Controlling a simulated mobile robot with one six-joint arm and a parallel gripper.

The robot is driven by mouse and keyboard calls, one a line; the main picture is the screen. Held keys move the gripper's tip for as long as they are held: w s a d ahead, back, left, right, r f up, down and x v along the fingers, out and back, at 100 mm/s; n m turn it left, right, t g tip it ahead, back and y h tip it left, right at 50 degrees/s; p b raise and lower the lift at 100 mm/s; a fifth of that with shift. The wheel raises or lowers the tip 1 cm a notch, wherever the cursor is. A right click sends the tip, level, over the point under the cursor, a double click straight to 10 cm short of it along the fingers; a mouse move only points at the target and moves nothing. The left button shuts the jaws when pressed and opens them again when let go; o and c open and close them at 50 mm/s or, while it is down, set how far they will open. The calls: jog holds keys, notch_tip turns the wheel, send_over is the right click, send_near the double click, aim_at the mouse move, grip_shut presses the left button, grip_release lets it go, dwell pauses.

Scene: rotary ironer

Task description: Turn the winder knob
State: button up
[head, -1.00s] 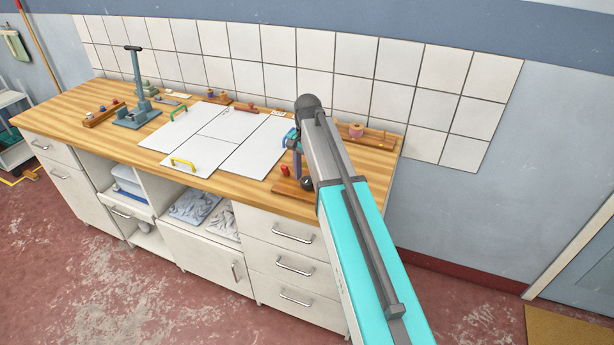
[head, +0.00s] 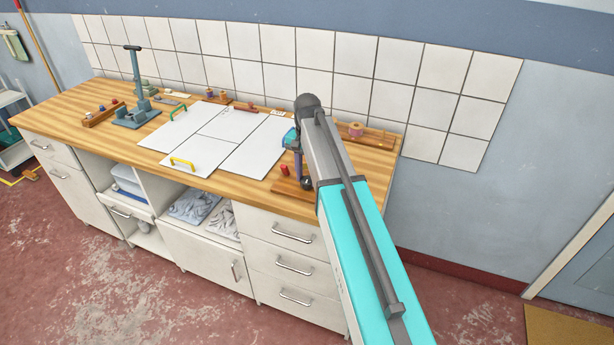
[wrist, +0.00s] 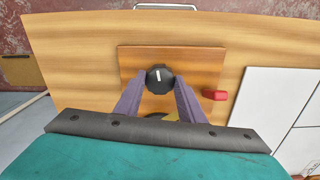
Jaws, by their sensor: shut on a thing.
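The winder knob (wrist: 159,79) is a round black knob with a white mark, on a brown wooden board (wrist: 210,62) in the wrist view. My gripper (wrist: 159,85) has its two purple-grey fingers on either side of the knob and is shut on it. The white mark points nearly straight up and down in that view. In the head view the knob (head: 307,183) is a small dark shape beside my arm at the right end of the worktop, and my arm hides much of the gripper and the board.
A red part (wrist: 215,95) lies close to the right finger. White panels (head: 220,135) with green and yellow handles cover the middle of the worktop. A blue-grey press (head: 135,115) stands at the left. A tiled wall (head: 350,60) rises behind.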

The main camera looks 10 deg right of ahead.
jog(key=n, duration=0.8)
jog(key=shift+n, duration=0.4)
jog(key=n, duration=0.9)
jog(key=o, duration=1)
jog(key=shift+o, duration=0.2)
jog(key=shift+r, duration=0.1)
